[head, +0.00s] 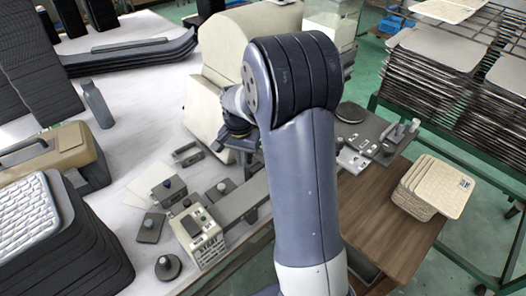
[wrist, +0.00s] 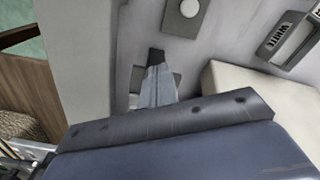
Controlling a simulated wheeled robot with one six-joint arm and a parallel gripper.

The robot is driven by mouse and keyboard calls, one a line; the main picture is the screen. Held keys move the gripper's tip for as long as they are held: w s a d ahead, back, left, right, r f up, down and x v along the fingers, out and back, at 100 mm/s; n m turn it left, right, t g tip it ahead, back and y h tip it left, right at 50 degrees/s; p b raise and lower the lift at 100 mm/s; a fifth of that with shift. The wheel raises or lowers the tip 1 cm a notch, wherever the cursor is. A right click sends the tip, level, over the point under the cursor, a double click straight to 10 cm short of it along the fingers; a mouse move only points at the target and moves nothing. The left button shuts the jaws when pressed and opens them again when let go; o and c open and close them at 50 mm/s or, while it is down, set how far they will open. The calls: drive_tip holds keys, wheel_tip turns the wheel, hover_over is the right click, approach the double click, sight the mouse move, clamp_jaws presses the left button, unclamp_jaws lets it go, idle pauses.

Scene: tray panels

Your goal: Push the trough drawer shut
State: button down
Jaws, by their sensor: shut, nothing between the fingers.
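A long grey trough-like piece (head: 240,203) sits low in the middle of the head view, just left of my upper arm. It looks like the trough drawer, but my arm covers its right end, and I cannot tell how far out it is. In the wrist view my gripper (wrist: 157,56) is shut and empty, its dark tips in front of a grey panel surface (wrist: 120,30). I cannot tell whether the tips touch that surface. In the head view the fingertips are hidden behind my arm.
A large cream block (head: 228,55) rises behind my wrist. Beige trays (head: 434,186) lie on a brown wooden table (head: 385,225) at right.

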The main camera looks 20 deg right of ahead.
drive_tip(key=shift+w+d, duration=0.3)
drive_tip(key=shift+d, duration=0.55)
drive_tip(key=shift+w+d, duration=0.25)
drive_tip(key=shift+d, duration=0.6)
drive_tip(key=shift+d+p, duration=0.1)
drive_tip(key=shift+p, duration=0.2)
drive_tip(key=shift+w+d+p, duration=0.1)
drive_tip(key=shift+w+d, duration=0.15)
drive_tip(key=shift+d, duration=0.45)
drive_tip(key=shift+w+d+p, duration=0.15)
drive_tip(key=shift+w+d, duration=0.1)
drive_tip(key=shift+d, duration=0.45)
drive_tip(key=shift+w+d+p, duration=0.1)
drive_tip(key=shift+w+d, duration=0.15)
drive_tip(key=shift+d, duration=0.45)
drive_tip(key=shift+s+a, duration=0.2)
drive_tip(key=shift+a, duration=0.4)
wheel_tip(320, 180, up, 7)
drive_tip(key=p, duration=0.5)
drive_tip(key=shift+f, duration=0.15)
